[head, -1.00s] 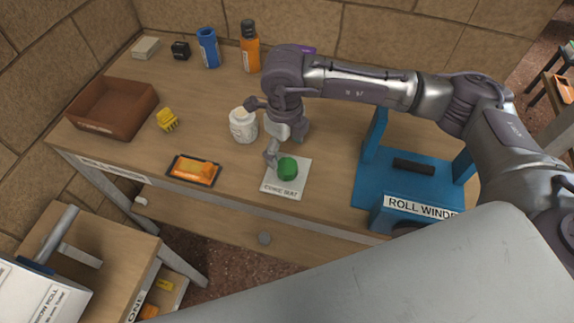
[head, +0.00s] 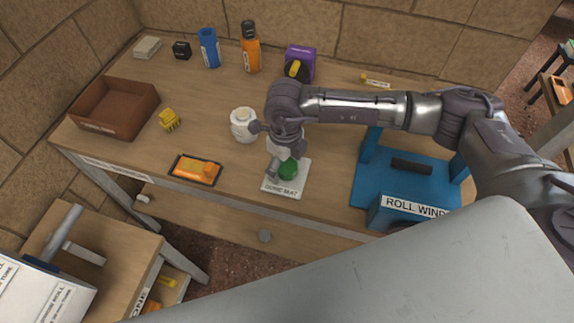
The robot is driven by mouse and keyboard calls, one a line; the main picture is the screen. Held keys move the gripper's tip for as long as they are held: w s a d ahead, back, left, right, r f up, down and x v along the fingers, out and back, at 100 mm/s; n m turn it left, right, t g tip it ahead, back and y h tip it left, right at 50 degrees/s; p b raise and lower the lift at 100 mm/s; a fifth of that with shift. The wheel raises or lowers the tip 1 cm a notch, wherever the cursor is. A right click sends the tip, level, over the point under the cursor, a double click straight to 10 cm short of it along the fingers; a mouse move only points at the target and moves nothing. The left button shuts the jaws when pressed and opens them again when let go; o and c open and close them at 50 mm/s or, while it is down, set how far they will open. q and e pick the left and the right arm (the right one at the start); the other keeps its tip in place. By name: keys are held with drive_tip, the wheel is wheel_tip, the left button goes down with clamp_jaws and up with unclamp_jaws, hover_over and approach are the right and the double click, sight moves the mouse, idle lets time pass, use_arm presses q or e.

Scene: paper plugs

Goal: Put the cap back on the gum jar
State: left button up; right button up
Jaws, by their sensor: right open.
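The white jar (head: 243,126) stands upright on the table, just left of my right gripper. A small green piece (head: 288,170), perhaps the cap, sits on a white labelled mat (head: 274,187) near the table's front edge. My right gripper (head: 283,160) points down over the mat with its jaws open. One finger is at the left of the green piece, and the gripper hides part of its top. I cannot tell whether they touch. My left gripper is not in view.
A black tray with an orange item (head: 196,169) and a yellow object (head: 169,121) lie left. A brown box (head: 115,108) is farther left. The blue roll winder (head: 405,180) stands right. Bottles (head: 250,50) and a purple box (head: 300,58) stand at the back.

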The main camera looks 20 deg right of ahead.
drive_tip(key=c, duration=1)
drive_tip(key=shift+c, duration=0.2)
drive_tip(key=shift+r, duration=0.15)
drive_tip(key=shift+w+r, duration=0.1)
drive_tip(key=shift+r, duration=0.1)
wheel_tip(320, 180, up, 3)
drive_tip(key=shift+r+b, duration=0.2)
drive_tip(key=shift+b, duration=0.4)
drive_tip(key=s+d+r+b, duration=0.1)
drive_tip(key=s+r, duration=0.6)
drive_tip(key=s, duration=0.4)
drive_tip(key=shift+s+d+b, duration=0.35)
drive_tip(key=shift+d+b, duration=0.05)
